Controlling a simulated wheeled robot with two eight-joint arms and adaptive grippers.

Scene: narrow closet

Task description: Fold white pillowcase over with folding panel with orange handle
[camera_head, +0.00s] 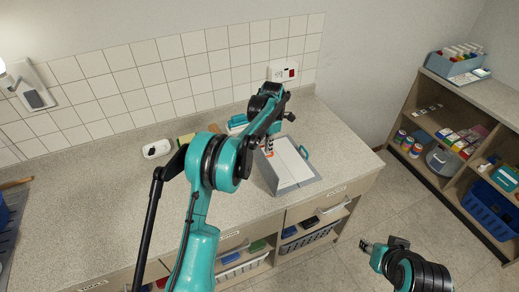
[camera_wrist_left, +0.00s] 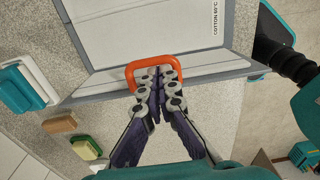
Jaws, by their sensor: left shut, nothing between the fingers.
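The grey folding board (camera_head: 296,187) lies on the counter with the white pillowcase (camera_head: 289,161) on it. In the left wrist view the pillowcase (camera_wrist_left: 140,38) lies flat and carries a "COTTON 60°C" label. The orange handle (camera_wrist_left: 152,60) stands at the edge of the panel. My left gripper (camera_wrist_left: 156,74) is shut at the handle, its fingertips within or over the loop, with nothing gripped; contact is unclear. In the head view my left gripper (camera_head: 268,148) partly hides the handle. My right gripper (camera_head: 366,246) is low over the floor, away from the board; its opening is unclear.
A teal handle (camera_head: 304,152) is on the board's right side. A wall socket (camera_head: 283,72) is behind. Shelves (camera_head: 455,130) stand right.

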